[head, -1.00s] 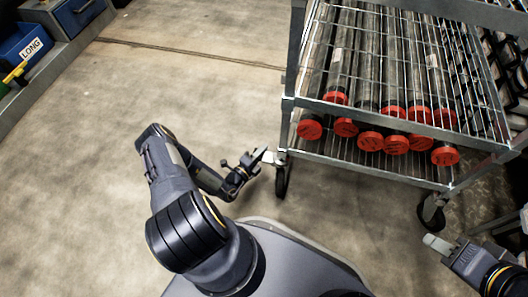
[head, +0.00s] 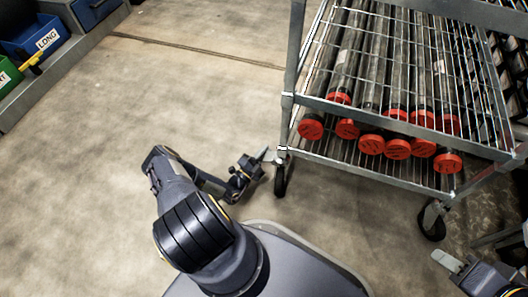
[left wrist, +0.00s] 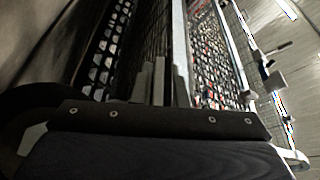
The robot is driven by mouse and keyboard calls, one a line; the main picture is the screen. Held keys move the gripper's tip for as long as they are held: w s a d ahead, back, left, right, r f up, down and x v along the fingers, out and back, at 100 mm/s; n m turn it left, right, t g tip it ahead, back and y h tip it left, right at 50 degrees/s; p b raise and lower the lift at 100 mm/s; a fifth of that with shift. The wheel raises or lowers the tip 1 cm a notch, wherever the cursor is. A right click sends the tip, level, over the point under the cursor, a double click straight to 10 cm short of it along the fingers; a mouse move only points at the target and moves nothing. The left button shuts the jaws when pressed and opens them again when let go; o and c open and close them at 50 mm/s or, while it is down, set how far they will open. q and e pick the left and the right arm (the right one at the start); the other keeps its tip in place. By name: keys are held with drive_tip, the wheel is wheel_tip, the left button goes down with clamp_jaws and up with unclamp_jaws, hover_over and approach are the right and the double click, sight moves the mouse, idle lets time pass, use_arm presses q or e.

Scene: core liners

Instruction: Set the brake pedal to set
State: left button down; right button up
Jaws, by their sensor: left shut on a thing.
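The brake pedal (head: 271,157) is a small pale tab at the front left caster (head: 281,179) of the cart, in the head view. It is small, and I cannot tell its angle. My left gripper (head: 261,155) is low by that caster, its fingertips at the pedal from the left, shut on what appears to be the pedal. The contact itself is too small to see clearly. In the left wrist view grey finger-like bars (left wrist: 159,80) show in front of the cart's mesh. My right gripper (head: 446,261) is at the lower right; its jaw opening is unclear.
The wire cart (head: 400,111) holds several dark tubes with red caps (head: 398,148). Another caster (head: 432,222) stands at its front right. Blue and green bins (head: 38,38) are at the upper left. The concrete floor on the left is clear.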

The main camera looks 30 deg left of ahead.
use_arm(q)
drive_tip(key=c, duration=1.6)
unclamp_jaws()
drive_tip(key=shift+a+r, duration=0.1)
drive_tip(key=shift+r, duration=0.15)
drive_tip(key=shift+s, duration=0.1)
drive_tip(key=d+p+v, duration=0.1)
drive_tip(key=v, duration=0.6)
drive_tip(key=shift+s+a+f, duration=0.15)
drive_tip(key=shift+s+a, duration=0.2)
drive_tip(key=shift+a, duration=0.2)
